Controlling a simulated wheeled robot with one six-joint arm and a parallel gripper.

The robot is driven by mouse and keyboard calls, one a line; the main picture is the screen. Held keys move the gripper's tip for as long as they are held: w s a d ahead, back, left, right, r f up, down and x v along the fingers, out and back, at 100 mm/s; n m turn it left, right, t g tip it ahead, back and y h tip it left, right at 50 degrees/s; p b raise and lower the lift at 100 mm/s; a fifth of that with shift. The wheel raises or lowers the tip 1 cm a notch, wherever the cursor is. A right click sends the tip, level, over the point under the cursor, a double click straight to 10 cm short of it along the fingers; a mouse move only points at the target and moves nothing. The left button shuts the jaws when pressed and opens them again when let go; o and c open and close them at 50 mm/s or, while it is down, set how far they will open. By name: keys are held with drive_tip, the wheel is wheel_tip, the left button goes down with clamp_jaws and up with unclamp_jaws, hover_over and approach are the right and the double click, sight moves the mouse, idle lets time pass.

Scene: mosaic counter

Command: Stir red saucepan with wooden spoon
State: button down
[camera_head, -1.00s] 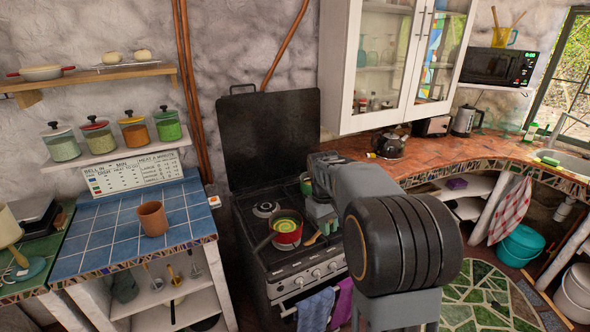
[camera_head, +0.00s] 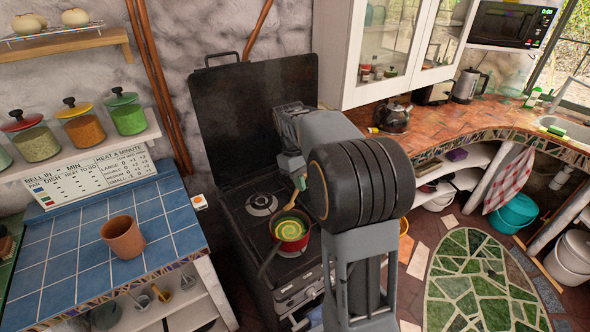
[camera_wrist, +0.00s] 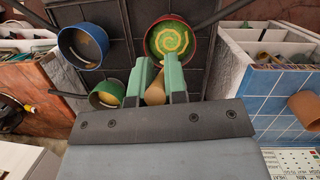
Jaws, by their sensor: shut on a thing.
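The red saucepan (camera_head: 292,245) sits on the stove's front burner, holding green contents with a pale yellow swirl. It also shows in the wrist view (camera_wrist: 195,40), just beyond my fingertips. My gripper (camera_wrist: 160,70) has green fingers, shut on the wooden spoon (camera_wrist: 155,92). In the head view, my gripper (camera_head: 301,183) is above and slightly right of the saucepan. The spoon (camera_head: 293,200) slants down towards the saucepan's far rim. I cannot tell whether its tip touches the contents. My arm hides part of the stove's right side.
A blue pot (camera_wrist: 82,45) and a green pot (camera_wrist: 107,93) are close by on the stove. The raised stove lid (camera_head: 258,110) stands behind. A terracotta pot (camera_head: 122,237) is on the blue-tiled counter (camera_head: 60,262) at left.

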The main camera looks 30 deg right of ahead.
drive_tip(key=shift+w+f, duration=0.15)
drive_tip(key=shift+s+d+f+b, duration=0.15)
drive_tip(key=shift+s+f+b, duration=0.15)
drive_tip(key=shift+b, duration=0.25)
wheel_tip(320, 180, down, 11)
drive_tip(key=b, duration=0.8)
drive_tip(key=shift+w, duration=0.3)
drive_tip(key=shift+f, duration=0.1)
